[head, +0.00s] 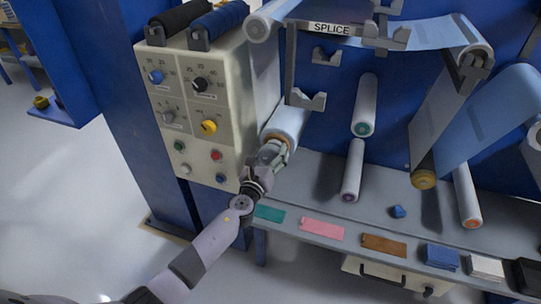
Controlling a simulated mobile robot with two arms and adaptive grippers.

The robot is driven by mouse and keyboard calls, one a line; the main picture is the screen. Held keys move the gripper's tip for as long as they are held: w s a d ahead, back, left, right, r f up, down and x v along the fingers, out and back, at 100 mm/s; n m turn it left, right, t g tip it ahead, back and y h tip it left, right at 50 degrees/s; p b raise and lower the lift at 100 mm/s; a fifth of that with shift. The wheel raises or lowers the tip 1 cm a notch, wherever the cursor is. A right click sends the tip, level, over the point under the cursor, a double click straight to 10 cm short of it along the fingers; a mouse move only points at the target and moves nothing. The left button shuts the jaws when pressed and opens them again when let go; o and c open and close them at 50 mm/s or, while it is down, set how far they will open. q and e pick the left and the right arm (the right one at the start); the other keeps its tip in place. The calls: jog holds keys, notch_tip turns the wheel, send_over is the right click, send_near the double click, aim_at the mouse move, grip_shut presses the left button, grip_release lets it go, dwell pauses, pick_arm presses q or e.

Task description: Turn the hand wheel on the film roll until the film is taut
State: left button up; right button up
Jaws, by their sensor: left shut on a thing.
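My left gripper (274,153) is shut at the near end of a pale blue film roll (285,122). The roll is mounted low beside the control box. The hand wheel at its end is mostly hidden by my fingers, so its shape and angle do not show. Pale blue film (435,30) runs across the top of the machine and over a roller at the right. Another film stretch (489,104) slopes down at the right. Slack in the film near the gripped roll cannot be made out. My right gripper is not in view.
A cream control box (201,118) with knobs and buttons stands close left of my gripper. Bare rollers (364,104) stick out behind the grey shelf (315,193). Coloured pieces, including a pink one (322,229), lie along the shelf's front edge. Open floor lies at the left.

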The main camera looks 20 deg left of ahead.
pick_arm(q)
jog(key=n+b, duration=0.1)
jog(key=n, duration=0.3)
jog(key=shift+a+f+b, duration=0.15)
jog(key=shift+b, duration=0.2)
jog(key=shift+a+n+b, duration=0.1)
jog(key=shift+n+b, duration=0.45)
jog(key=shift+n, duration=1.55)
jog(key=o, duration=1.2)
jog(key=shift+c, duration=0.2)
jog(key=s, duration=1.2)
jog(key=shift+a, duration=0.2)
